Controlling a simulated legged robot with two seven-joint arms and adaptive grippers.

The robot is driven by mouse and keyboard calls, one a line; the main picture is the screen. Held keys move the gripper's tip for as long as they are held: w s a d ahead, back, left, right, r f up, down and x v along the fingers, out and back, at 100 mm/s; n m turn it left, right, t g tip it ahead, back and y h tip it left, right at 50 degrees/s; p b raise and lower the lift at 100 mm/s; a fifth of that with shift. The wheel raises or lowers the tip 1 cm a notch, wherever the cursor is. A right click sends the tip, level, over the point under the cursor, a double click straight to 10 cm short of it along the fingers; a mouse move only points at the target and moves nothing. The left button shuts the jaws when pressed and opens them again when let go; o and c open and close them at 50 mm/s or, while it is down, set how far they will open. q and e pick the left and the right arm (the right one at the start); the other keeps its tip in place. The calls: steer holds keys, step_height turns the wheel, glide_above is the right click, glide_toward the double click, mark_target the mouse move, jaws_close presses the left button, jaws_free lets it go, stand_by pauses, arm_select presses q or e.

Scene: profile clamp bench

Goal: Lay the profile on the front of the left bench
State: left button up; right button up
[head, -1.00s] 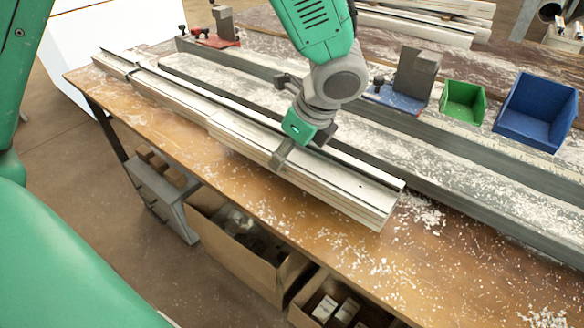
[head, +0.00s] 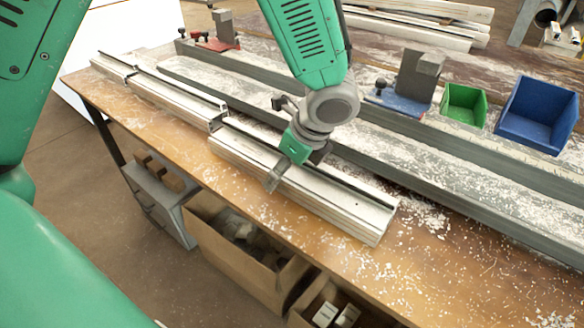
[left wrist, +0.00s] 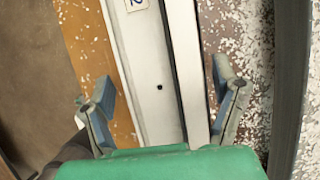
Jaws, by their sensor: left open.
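The pale profile (head: 335,202) lies along the front strip of the wooden bench (head: 250,190), near the front edge. It has a small dark hole near its near end. My left gripper (head: 296,168) is over its middle, open, with one finger on each side. In the left wrist view the open fingers of my left gripper (left wrist: 165,95) stand clear of the profile (left wrist: 155,60), which runs between them. A label with a 2 shows on it there. I cannot tell the exact height of the fingertips. My right gripper is not in view.
Another pale profile (head: 165,95) lies further along the front edge, almost in line. Long grey rails (head: 450,180) run behind. A blue-based clamp (head: 398,100), a green bin (head: 463,108) and a blue bin (head: 536,115) stand further back. The near-right bench top is clear except for chips.

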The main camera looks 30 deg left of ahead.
mark_target(305, 176)
arm_select(q)
steer(key=shift+a+r, duration=0.1)
steer(key=shift+r, duration=0.15)
steer(key=p+v, duration=0.2)
steer(key=v, duration=0.9)
steer(key=shift+r+p, duration=0.2)
steer(key=shift+p, duration=0.15)
steer(key=shift+d, duration=0.3)
